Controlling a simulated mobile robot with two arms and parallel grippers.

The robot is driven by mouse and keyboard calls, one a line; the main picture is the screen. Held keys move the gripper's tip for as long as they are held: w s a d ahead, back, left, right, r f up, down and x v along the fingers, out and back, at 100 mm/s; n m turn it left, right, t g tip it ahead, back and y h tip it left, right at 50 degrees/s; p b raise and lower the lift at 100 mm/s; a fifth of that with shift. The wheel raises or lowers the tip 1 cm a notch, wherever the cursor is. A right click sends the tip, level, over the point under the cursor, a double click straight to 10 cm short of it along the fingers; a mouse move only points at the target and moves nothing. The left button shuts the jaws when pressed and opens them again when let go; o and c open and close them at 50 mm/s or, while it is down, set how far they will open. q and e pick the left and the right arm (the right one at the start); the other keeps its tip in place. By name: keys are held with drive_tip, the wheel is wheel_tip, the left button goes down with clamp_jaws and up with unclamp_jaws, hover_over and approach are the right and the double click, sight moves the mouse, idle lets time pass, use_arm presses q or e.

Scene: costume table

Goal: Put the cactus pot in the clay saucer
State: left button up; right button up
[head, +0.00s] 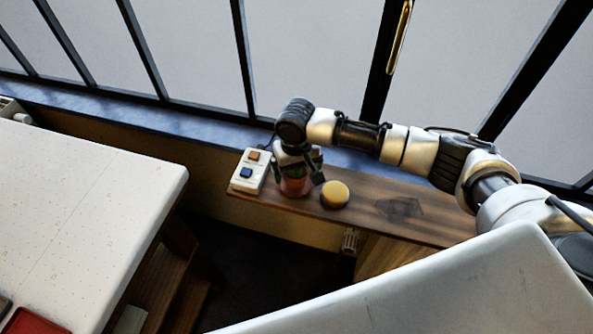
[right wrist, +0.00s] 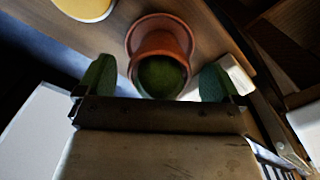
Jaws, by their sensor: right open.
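The cactus pot (right wrist: 157,43) is terracotta with a round green cactus (right wrist: 161,76). In the right wrist view it appears to stand in the clay saucer (right wrist: 136,36), whose rim shows around its far side; the near side of the saucer is hidden. In the head view the reddish pot (head: 294,188) is partly covered by my gripper on the wooden shelf. My right gripper (right wrist: 158,80) is open, with one green-padded finger on each side of the cactus and visible gaps between. It also shows in the head view (head: 302,174). My left gripper is not in view.
A round yellow-topped object (head: 336,191) stands just right of the pot. A white box with orange and blue buttons (head: 250,171) stands close on the left. The wooden shelf (head: 440,223) is clear farther right. A white table (head: 75,205) is at left; window bars rise behind.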

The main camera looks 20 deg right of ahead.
wheel_tip(320, 180, up, 11)
drive_tip(key=shift+f+b, duration=0.1)
drive_tip(key=shift+b, duration=0.5)
drive_tip(key=shift+a, duration=0.1)
